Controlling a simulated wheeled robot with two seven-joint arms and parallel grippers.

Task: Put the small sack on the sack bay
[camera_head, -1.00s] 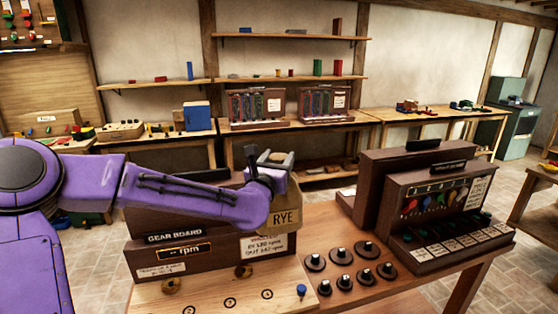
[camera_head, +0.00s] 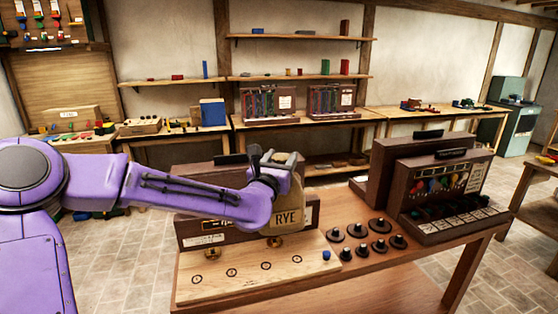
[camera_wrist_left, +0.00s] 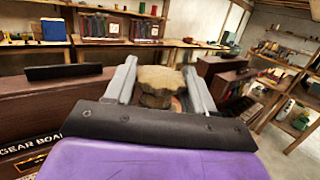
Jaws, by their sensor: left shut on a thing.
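The small sack (camera_head: 287,207) is tan with a dark "RYE" label. It hangs from my left gripper (camera_head: 274,158), in front of the gear board's dark upright panel (camera_head: 207,238). My left gripper is shut on the sack's gathered neck. In the left wrist view the sack's frilled top (camera_wrist_left: 157,80) sits between the two grey fingers. Part of the sack is hidden by my purple arm in the head view. I cannot make out a sack bay in these frames. My right gripper is not in view.
The gear board's wooden base (camera_head: 240,278) lies below the sack, with round knobs (camera_head: 379,246) to its right. A dark console (camera_head: 445,195) stands further right. Benches with boards and crates line the back wall. Tiled floor (camera_head: 118,250) is open at left.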

